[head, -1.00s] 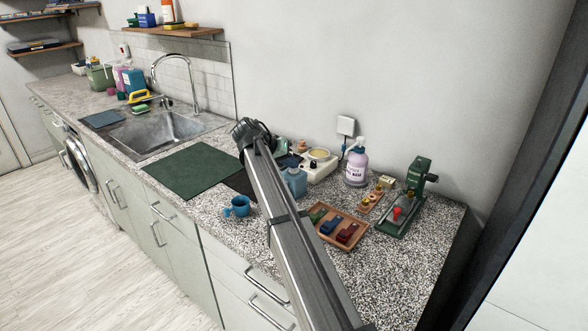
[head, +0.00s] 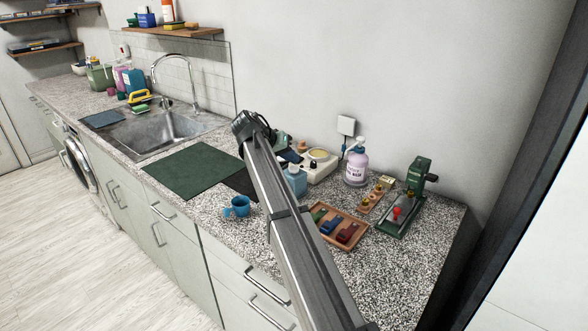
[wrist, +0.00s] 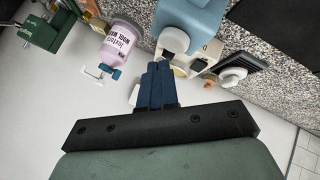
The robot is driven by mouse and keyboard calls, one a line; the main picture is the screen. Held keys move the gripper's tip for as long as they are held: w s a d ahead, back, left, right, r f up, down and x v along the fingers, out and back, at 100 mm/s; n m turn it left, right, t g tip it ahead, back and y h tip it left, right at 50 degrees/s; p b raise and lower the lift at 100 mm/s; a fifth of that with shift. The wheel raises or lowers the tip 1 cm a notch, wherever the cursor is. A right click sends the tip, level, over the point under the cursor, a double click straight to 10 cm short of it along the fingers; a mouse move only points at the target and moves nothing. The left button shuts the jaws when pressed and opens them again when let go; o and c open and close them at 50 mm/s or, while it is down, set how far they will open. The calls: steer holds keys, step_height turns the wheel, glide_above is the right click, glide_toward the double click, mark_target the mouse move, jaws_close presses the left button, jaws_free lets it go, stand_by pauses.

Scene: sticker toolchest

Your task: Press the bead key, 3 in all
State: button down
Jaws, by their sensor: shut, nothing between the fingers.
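I cannot tell for sure which part is the bead key. A cream device (head: 323,167) with a round pale dish on top stands near the wall, partly behind my arm and a blue bottle. It also shows in the wrist view (wrist: 207,54), partly hidden by the bottle and my fingers. My gripper (wrist: 157,68) is shut and empty, its dark blue fingertips together, beside the cream device in the picture. Whether they touch it is unclear. In the head view my fingers are hard to make out behind the wrist.
The blue bottle (wrist: 192,20) and a lilac wool-wash bottle (wrist: 118,45) stand close to the fingers. A dark slanted panel (wrist: 247,62) lies right of them. A wooden tray (head: 352,243), a green press (head: 415,190) and a blue mug (head: 238,206) are farther off. A green mat (head: 190,170) is clear.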

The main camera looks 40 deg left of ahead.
mark_target(291, 169)
steer(key=shift+r, duration=2.45)
stand_by(0.7)
step_height(291, 169, up, 4)
steer(key=shift+f, duration=0.1)
steer(key=shift+f, duration=0.1)
stand_by(0.4)
steer(key=shift+f, duration=4.35)
steer(key=shift+f, duration=0.55)
